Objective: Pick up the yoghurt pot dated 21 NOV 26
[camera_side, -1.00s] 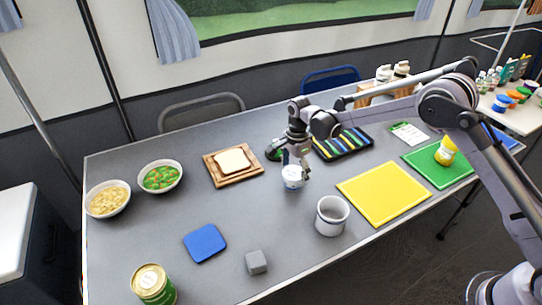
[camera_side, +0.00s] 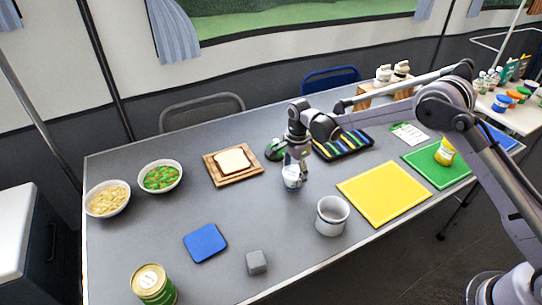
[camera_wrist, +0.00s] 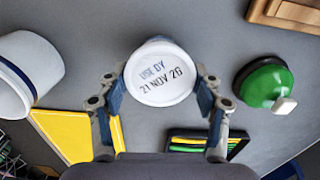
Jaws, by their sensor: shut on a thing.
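The yoghurt pot (camera_wrist: 160,75) has a white lid that reads "USE BY 21 NOV 26" in the wrist view. My gripper (camera_wrist: 160,92) is shut on it, with a finger against each side. In the side view the pot (camera_side: 293,182) hangs under my gripper (camera_side: 295,170) over the middle of the grey table. The fingers cover part of it there. Whether its base touches the table I cannot tell.
A white mug (camera_side: 332,216) stands close by at the front right, beside a yellow board (camera_side: 384,193). A green-topped object (camera_side: 275,150) and a tray of coloured strips (camera_side: 343,144) lie behind.

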